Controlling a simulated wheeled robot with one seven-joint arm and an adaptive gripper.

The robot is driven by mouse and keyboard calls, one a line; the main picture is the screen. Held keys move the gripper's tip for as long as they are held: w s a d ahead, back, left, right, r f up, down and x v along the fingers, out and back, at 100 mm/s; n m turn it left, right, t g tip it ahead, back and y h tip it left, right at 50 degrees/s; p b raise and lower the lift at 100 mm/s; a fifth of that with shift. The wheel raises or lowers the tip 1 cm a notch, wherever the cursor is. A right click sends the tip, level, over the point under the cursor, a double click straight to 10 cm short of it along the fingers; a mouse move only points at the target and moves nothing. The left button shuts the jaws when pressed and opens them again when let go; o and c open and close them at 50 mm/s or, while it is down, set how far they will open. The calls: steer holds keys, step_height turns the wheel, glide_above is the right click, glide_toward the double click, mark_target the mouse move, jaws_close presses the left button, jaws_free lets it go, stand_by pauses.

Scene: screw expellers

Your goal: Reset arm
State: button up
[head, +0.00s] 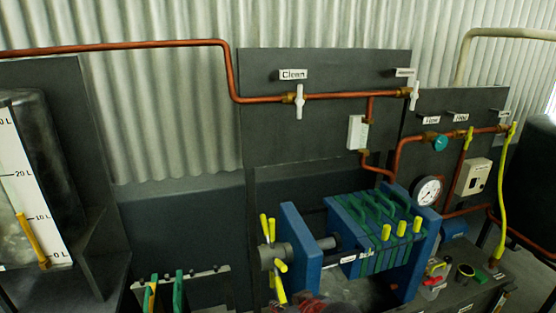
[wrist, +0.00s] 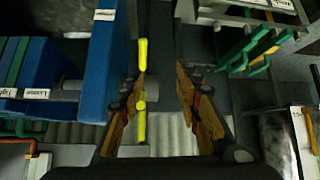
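My gripper (wrist: 160,78) shows in the wrist view with its two orange-and-black fingers spread wide apart. No object is held between them. The yellow-handled turning wheel (head: 273,255) of the blue press (head: 298,240) is at the lower middle of the head view. In the wrist view its yellow handles (wrist: 142,55) are close to the left finger; I cannot tell whether they touch. The blue press frame (wrist: 104,60) lies left of the fingers there. In the head view a dark and reddish part at the bottom edge may be my arm; the fingers are not clear there.
Green plates (head: 365,225) with yellow handles sit in the press. Copper pipes with white valves (head: 300,100) run along the dark back panel. A rack with green and yellow-handled pieces (head: 178,290) stands lower left. A tank with a level scale (head: 28,190) is at far left.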

steer(key=s+d+r+m+g+h+p, duration=0.1)
steer(key=s+d+r+m+g, duration=0.1)
steer(key=s+d, duration=0.5)
steer(key=s+d+r+m+g+h, duration=0.15)
steer(key=s+d, duration=0.35)
steer(key=s, duration=0.5)
steer(key=s+d+r+m, duration=0.1)
steer(key=d+r, duration=0.3)
steer(key=r, duration=0.2)
steer(key=shift+d+t+h+p, duration=0.15)
steer(key=shift+t+h+p, duration=0.2)
steer(key=shift+h, duration=0.1)
steer(key=shift+s, duration=0.1)
